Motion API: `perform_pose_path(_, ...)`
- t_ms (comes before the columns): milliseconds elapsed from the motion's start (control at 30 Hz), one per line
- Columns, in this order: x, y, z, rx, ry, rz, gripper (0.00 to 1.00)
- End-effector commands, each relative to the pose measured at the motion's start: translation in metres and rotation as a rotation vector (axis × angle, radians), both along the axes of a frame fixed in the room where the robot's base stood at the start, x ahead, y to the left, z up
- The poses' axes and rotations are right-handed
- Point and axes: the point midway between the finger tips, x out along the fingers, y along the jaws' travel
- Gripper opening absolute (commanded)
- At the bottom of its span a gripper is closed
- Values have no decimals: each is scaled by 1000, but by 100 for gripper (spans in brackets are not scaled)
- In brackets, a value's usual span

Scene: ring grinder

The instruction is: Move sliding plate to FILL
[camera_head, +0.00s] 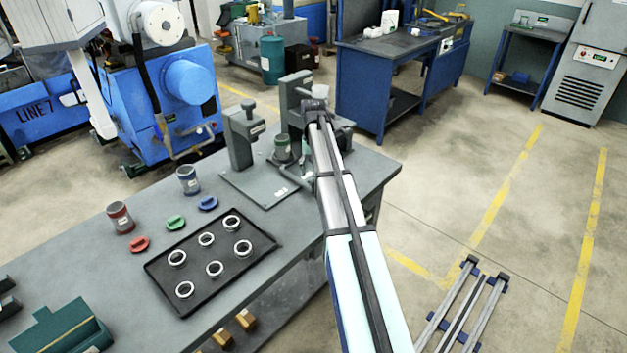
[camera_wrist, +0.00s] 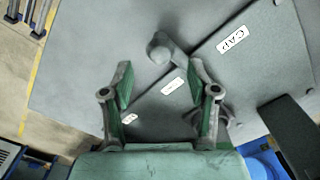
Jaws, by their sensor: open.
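The press station has a grey base plate (camera_head: 262,186) on the bench, with grey uprights and a dark green-grey cup (camera_head: 282,149) beside them. My arm ends over the right part of this station, and my gripper's fingers are mostly hidden in the head view. In the wrist view my gripper (camera_wrist: 160,68) is open and empty. A rounded grey knob (camera_wrist: 160,48) on a short arm lies just ahead of the fingertips, between their lines. A plate marked CAP (camera_wrist: 233,40) is to its right. Two small labels between the fingers are unreadable. I cannot tell which part is the sliding plate.
A black tray (camera_head: 211,293) of several metal rings lies on the bench, near red (camera_head: 121,218) and blue (camera_head: 188,180) cups and coloured small parts. Blue machinery (camera_head: 183,83) stands behind on the left. Floor right of the bench is mostly free.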

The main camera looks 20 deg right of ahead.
Motion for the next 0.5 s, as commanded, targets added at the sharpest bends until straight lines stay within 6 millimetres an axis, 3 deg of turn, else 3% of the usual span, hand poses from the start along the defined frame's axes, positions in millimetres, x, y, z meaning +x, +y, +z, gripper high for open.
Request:
perform_pose_path(233,0,0,-40,1,2,0,60)
perform_pose_path(500,0,0,-59,0,1,0,60)
